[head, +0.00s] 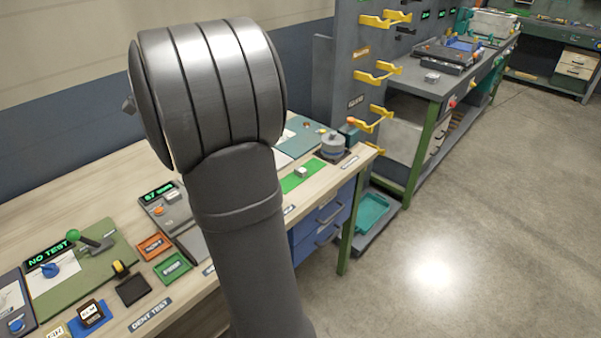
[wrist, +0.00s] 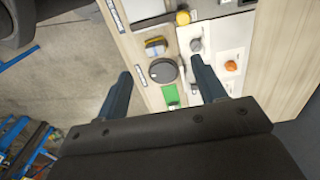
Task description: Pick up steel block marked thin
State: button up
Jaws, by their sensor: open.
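A small pale metal block (head: 301,171) sits on a green mat (head: 289,184) near the bench's right end in the head view. No "thin" marking is readable on it, so I cannot tell whether it is the named block. Another small grey block (head: 431,77) lies on the far bench; its marking is also too small to read. My gripper (wrist: 161,66) is open and empty in the wrist view, its two fingers apart above the bench. A green patch (wrist: 170,94) shows between the fingers, partly hidden by the gripper body. My arm hides the gripper in the head view.
A round grey device (head: 333,144) stands behind the green mat. A grey panel with yellow hooks (head: 378,71) rises beyond the bench. Open floor lies right.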

jog(key=t+h, duration=0.3)
send_near(299, 170)
jog(key=shift+x, duration=4.25)
jog(key=shift+s, duration=0.15)
jog(key=c, duration=1.2)
